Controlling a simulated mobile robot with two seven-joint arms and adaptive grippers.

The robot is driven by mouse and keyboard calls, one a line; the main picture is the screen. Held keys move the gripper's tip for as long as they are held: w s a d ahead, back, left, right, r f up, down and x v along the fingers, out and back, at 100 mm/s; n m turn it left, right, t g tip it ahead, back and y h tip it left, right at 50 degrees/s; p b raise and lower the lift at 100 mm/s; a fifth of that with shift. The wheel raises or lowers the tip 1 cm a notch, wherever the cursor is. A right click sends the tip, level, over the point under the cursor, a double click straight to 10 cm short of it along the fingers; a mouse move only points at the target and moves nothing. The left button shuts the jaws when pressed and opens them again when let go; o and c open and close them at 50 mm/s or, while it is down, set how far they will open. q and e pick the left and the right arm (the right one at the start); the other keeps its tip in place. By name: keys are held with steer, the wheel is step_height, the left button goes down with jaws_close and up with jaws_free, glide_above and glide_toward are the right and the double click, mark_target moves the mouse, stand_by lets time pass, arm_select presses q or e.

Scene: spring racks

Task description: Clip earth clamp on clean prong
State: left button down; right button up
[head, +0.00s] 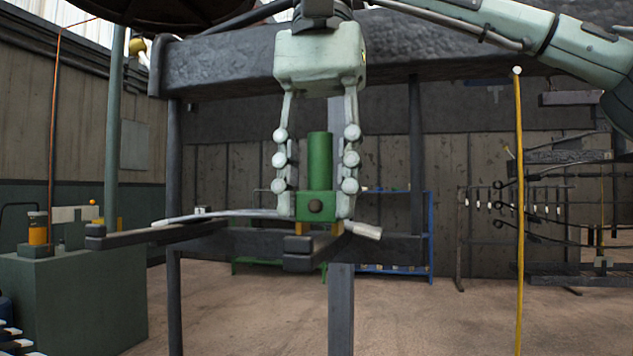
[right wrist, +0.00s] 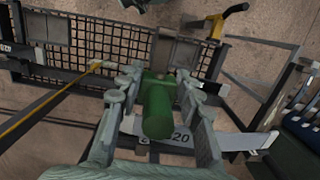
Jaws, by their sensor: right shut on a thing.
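The earth clamp (head: 319,163) is green and upright, with a round handle on a square block and yellow jaws below. My right gripper (head: 315,206) points down and is shut on it, a finger on each side. In the right wrist view the green clamp (right wrist: 157,108) sits between the fingers (right wrist: 160,76). A dark prong (head: 298,262) ends just below the yellow jaws; I cannot tell whether they touch or straddle it. Another dark prong (head: 135,235) reaches out to the left. I cannot tell which prong is clean. My left gripper is not in view.
A thick dark beam (head: 225,65) crosses above. A yellow pole (head: 519,170) stands at right. A green cabinet (head: 80,300) stands at left.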

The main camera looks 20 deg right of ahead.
mark_target(320, 126)
steer(key=shift+f+b, duration=0.4)
steer(key=shift+f, duration=0.35)
stand_by(0.5)
steer(key=o, duration=1.2)
steer(key=r, duration=0.5)
steer(key=shift+w+d, duration=0.15)
steer(key=shift+w, duration=0.05)
steer(key=shift+w+r, duration=0.1)
steer(key=shift+r, duration=0.35)
steer(key=shift+d+r, duration=0.15)
steer(key=shift+r, duration=0.6)
